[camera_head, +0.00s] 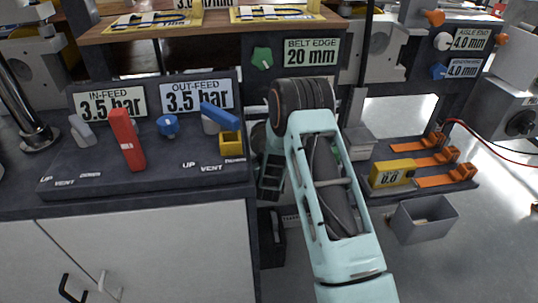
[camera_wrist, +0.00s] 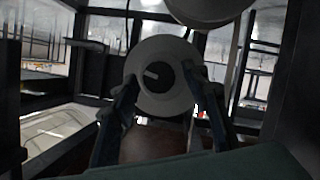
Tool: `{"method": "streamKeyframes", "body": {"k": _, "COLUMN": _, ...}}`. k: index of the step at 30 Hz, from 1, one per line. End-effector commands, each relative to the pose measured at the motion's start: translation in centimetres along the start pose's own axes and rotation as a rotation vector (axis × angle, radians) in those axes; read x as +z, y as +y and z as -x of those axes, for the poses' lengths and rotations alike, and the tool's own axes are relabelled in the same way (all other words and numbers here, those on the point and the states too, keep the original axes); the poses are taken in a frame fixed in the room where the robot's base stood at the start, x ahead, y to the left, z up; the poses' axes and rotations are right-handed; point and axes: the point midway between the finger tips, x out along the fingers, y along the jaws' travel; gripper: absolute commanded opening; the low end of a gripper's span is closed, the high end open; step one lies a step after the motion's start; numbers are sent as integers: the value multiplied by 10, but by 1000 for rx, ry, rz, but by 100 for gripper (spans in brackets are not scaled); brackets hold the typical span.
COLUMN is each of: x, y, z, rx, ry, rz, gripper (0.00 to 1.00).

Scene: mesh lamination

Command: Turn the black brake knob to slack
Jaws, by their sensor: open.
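In the wrist view, a round dark knob (camera_wrist: 157,76) with a short white pointer mark sits in the middle of a pale grey disc (camera_wrist: 165,52). The mark points to the left and slightly up. My gripper (camera_wrist: 160,78) is open, with one finger on each side of the knob, over the disc's left and right edges. I cannot tell whether the fingers touch anything. In the head view, my pale blue arm hides the knob, and my gripper is mostly hidden beside the bench end.
A green knob (camera_head: 262,57) is above. Orange clamps (camera_head: 446,155), a yellow block (camera_head: 392,173) and a grey bin (camera_head: 424,218) stand right of my arm.

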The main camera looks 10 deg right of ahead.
Motion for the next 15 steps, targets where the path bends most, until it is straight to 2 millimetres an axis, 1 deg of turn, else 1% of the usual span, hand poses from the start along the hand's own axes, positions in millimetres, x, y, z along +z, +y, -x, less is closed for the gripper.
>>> {"method": "streamKeyframes", "body": {"k": 5, "x": -18, "y": 8, "z": 7, "rx": 2, "ry": 3, "rz": 0, "gripper": 42}}
{"method": "streamKeyframes", "body": {"k": 12, "x": -54, "y": 24, "z": 21, "rx": 1, "ry": 5, "rz": 0, "gripper": 42}}
{"method": "streamKeyframes", "body": {"k": 15, "x": -66, "y": 30, "z": 27, "rx": 1, "ry": 4, "rz": 0, "gripper": 42}}
